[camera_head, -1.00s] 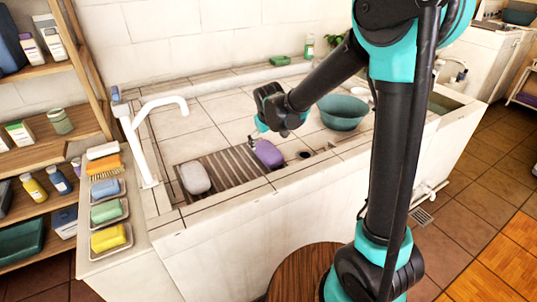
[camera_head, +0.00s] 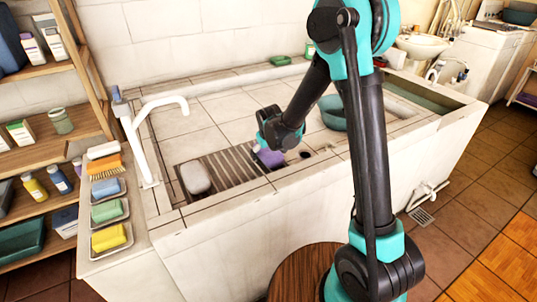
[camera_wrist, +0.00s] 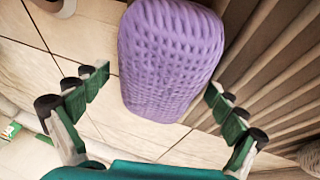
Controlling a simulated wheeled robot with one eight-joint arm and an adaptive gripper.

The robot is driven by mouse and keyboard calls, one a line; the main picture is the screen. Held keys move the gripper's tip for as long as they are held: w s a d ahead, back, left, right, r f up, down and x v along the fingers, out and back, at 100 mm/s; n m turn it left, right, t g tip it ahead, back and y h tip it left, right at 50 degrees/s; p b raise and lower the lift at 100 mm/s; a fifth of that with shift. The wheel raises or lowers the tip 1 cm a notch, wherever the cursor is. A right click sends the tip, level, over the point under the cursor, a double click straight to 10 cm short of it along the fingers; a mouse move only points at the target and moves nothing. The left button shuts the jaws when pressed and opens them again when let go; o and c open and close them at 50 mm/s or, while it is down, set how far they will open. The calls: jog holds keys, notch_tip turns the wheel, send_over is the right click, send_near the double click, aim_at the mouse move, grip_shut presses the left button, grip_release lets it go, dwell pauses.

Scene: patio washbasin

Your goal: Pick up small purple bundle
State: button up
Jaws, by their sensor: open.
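The small purple bundle (camera_head: 270,157) lies at the right end of the slatted drainboard in the head view, partly hidden by my gripper. In the wrist view the purple bundle (camera_wrist: 172,58) is a rounded, waffle-textured block. My gripper (camera_wrist: 157,112) is open, with one finger on each side of the bundle's near end in the picture. The fingers look apart from the bundle, and I cannot tell the height gap. In the head view my gripper (camera_head: 262,143) hangs just above the bundle.
A pale grey bundle (camera_head: 196,177) lies on the slatted board (camera_head: 228,168) to the left. A teal bowl (camera_head: 331,112) stands right, behind my arm. A white tap (camera_head: 140,140) rises at the left. Soap trays (camera_head: 108,212) line the left ledge. Tiles behind the board are clear.

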jog(key=shift+c, duration=0.4)
jog(key=c, duration=1.3)
jog(key=shift+o, duration=0.2)
jog(key=shift+r, duration=0.1)
